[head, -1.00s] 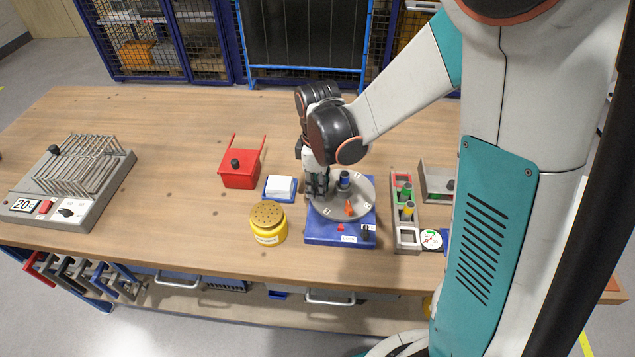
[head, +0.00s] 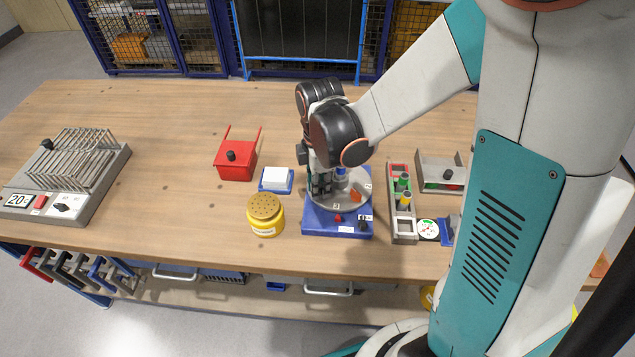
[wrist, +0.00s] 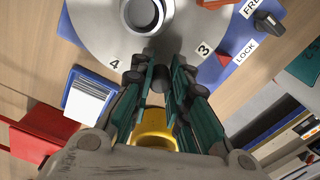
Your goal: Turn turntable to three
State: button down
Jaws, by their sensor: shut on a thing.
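The grey turntable (head: 352,203) sits on a blue base (head: 320,226) near the table's front; its rim also shows in the wrist view (wrist: 92,28). The label "3" (wrist: 204,48) is right beside the red pointer (wrist: 223,59) on the base, and "4" (wrist: 115,64) is further left. A black knob (wrist: 268,22) stands by the FREE and LOCK labels. My gripper (wrist: 158,82) is shut on a small dark peg (wrist: 158,73) at the turntable's rim, between "4" and "3". The fingers hide part of the peg. A blue-topped cylinder (head: 341,171) and an orange piece (head: 355,196) are on the turntable.
A yellow jar (head: 265,215) and a white block on a blue tray (head: 276,179) stand close left. A grey rack with coloured cylinders (head: 402,225) stands close right. A red box (head: 235,165) is further left. The table's far side is mostly clear.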

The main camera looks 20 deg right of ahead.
jog(key=shift+s+d+n, duration=0.1)
jog(key=shift+s+n, duration=0.1)
jog(key=shift+n, duration=0.2)
dwell(0.3)
jog(key=c, duration=1.5)
grip_release()
notch_tip(320, 180, up, 12)
jog(key=shift+s, duration=0.1)
jog(key=s+d+r+m+t, duration=0.1)
jog(key=s+m+t, duration=0.1)
jog(key=m, duration=0.4)
jog(key=s+d+r+m+t, duration=0.1)
jog(key=s+r+m+t, duration=0.1)
jog(key=s+m, duration=0.3)
jog(key=s+d+r+m+t, duration=0.1)
jog(key=s+r+m+t, duration=0.1)
jog(key=m, duration=0.5)
jog(key=shift+s+d+r+t, duration=0.15)
jog(key=shift+s+d+t, duration=0.1)
jog(key=shift+s+t, duration=0.5)
